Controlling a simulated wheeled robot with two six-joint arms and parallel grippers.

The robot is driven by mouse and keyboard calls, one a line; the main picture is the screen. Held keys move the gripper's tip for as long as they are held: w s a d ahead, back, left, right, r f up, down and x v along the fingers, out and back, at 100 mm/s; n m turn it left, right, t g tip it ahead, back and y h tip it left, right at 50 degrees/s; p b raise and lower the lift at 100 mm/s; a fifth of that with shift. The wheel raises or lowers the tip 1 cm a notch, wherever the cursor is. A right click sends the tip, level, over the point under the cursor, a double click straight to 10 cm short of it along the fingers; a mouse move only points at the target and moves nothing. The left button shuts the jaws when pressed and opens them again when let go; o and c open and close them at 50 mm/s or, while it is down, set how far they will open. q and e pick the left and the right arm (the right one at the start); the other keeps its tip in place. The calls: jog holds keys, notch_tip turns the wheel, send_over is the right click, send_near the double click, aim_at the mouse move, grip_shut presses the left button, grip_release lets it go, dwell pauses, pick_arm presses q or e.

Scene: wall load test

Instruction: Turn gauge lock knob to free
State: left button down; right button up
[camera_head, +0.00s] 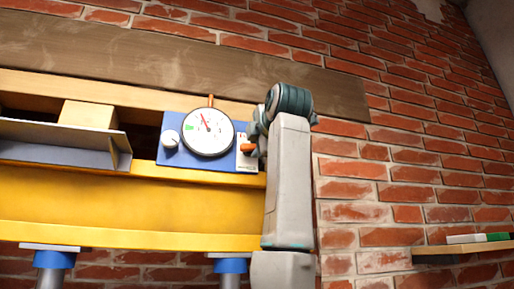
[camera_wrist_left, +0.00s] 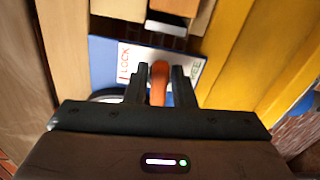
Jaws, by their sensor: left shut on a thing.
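The orange gauge lock knob (camera_head: 247,149) sits at the right end of a blue panel (camera_head: 190,158). My left gripper (camera_head: 252,148) is at the knob, mostly hidden behind my own arm in the head view. In the left wrist view, the gripper's two dark fingers (camera_wrist_left: 159,88) are shut on the orange knob (camera_wrist_left: 159,76). A white label there reads LOCK (camera_wrist_left: 124,62) on the left and FREE (camera_wrist_left: 194,70) on the right, partly covered by a finger. The knob stands between the two words; I cannot tell its exact setting. My right gripper is not in view.
A round white dial gauge (camera_head: 207,132) with a red needle and a small white knob (camera_head: 171,138) are on the panel. A yellow beam (camera_head: 120,200) runs below, on blue-topped posts (camera_head: 231,266). A grey metal ledge (camera_head: 60,138) stands left. A wooden shelf (camera_head: 460,248) is right.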

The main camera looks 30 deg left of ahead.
pick_arm(q)
jog(key=shift+f+m, duration=0.1)
jog(key=shift+m, duration=0.5)
jog(key=c, duration=1.4)
grip_release()
jog(key=shift+o, duration=0.2)
jog(key=b+v, duration=0.4)
jog(key=v, duration=0.6)
jog(key=shift+s+d+b, duration=0.15)
jog(key=shift+d+b, duration=0.15)
jog(key=shift+b, duration=0.1)
